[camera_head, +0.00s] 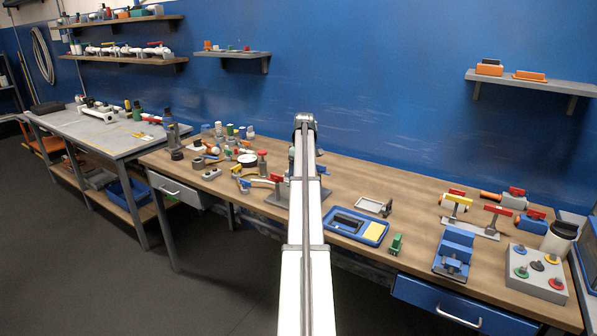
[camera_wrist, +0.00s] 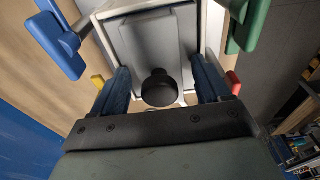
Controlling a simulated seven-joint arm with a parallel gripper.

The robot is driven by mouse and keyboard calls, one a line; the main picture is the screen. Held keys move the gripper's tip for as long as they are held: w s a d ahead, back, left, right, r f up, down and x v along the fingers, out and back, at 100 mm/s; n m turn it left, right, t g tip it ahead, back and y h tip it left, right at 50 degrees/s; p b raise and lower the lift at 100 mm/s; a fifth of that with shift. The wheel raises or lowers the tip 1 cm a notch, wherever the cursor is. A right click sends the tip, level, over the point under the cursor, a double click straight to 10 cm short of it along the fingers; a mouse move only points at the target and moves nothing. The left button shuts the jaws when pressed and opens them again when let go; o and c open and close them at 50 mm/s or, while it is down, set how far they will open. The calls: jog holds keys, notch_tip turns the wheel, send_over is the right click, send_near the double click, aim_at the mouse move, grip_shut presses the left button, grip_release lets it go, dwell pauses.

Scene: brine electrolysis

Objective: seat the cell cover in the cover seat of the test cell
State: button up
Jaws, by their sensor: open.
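In the wrist view my gripper (camera_wrist: 160,68) is open, with one blue finger on each side of a round black knob (camera_wrist: 161,90). Clear gaps separate the fingers from the knob. The knob stands on a flat grey plate that looks like the cell cover (camera_wrist: 150,42). A pale-rimmed rectangular body (camera_wrist: 106,10) surrounds the plate, perhaps the test cell. I cannot tell whether the plate is fully down in a seat. A blue handle-like part (camera_wrist: 52,45) is on the left and a green one (camera_wrist: 248,22) on the right. My arm hides this area in the head view.
On the workbench, a blue tray (camera_head: 329,225), a green block (camera_head: 396,244) and a blue fixture (camera_head: 439,267) lie right of my arm. A red-handled valve (camera_head: 276,180) and several small items stand left. A grey button box (camera_head: 525,284) sits far right.

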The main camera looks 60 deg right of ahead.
jog(key=shift+r, duration=0.1)
notch_tip(320, 180, up, 12)
jog(key=s, duration=0.1)
jog(key=shift+s, duration=0.2)
dwell(0.3)
dwell(0.4)
